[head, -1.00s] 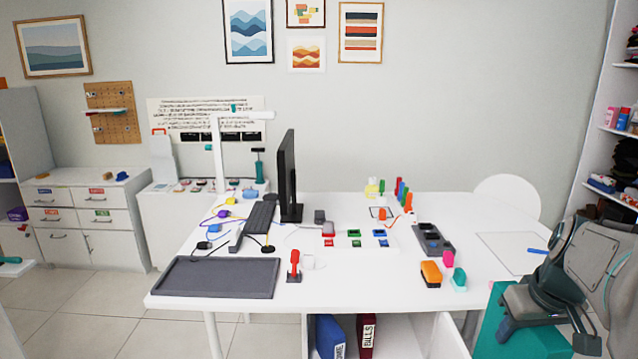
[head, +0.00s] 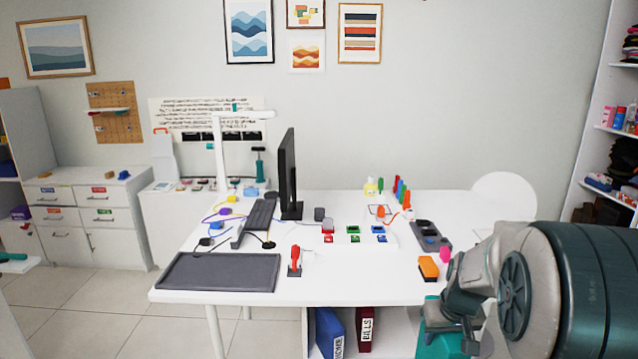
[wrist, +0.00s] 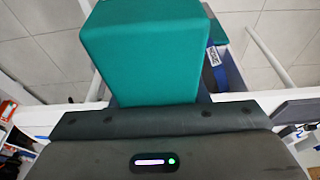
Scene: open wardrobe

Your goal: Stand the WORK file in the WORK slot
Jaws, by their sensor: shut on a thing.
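A teal file (head: 438,338) is in my gripper (head: 462,318), low in front of the desk at the right in the head view. In the wrist view its broad teal body (wrist: 140,50) fills the upper middle. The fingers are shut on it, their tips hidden. No label shows on it, so I cannot read WORK. The open shelf (head: 393,318) under the desk lies just left of the file. It holds a blue file (head: 328,330) and a dark red file labelled BILLS (head: 365,322), both upright. No WORK slot label is visible.
The white desk (head: 350,285) stands above the shelf; its front edge is close to my arm. On it are a dark mat (head: 220,272), a red-handled stamp (head: 295,258), an orange block (head: 428,268) and a grey tray (head: 430,236). Floor is clear at lower left.

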